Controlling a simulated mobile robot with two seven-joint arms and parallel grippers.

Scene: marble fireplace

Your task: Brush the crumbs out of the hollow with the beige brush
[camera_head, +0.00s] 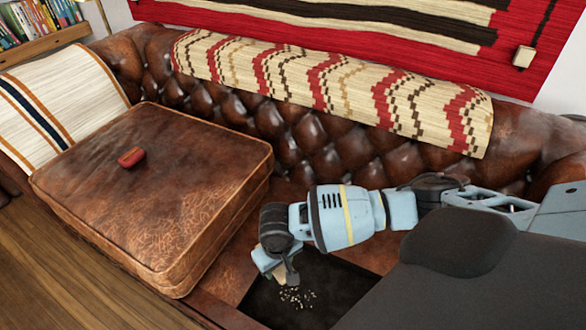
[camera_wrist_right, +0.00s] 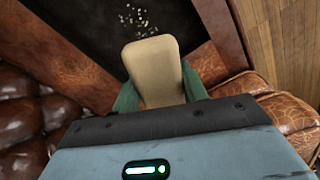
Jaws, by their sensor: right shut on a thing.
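The beige brush (camera_wrist_right: 153,68) is held between the green fingers of my right gripper (camera_wrist_right: 158,92) in the right wrist view. In the head view my right gripper (camera_head: 281,268) points down over the dark hollow (camera_head: 335,285) in the sofa seat, and part of the brush (camera_head: 280,273) shows there. The pale crumbs (camera_head: 297,297) lie scattered on the hollow's floor, just beyond the brush. The crumbs also show past the brush's end in the right wrist view (camera_wrist_right: 135,18). I cannot tell whether the brush touches the floor. My left gripper is not in view.
A thick brown leather cushion (camera_head: 155,190) lies left of the hollow with a small red object (camera_head: 131,157) on top. The tufted sofa back (camera_head: 300,140), draped with a patterned blanket (camera_head: 330,85), rises behind. Wooden floor (camera_head: 60,270) lies in front.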

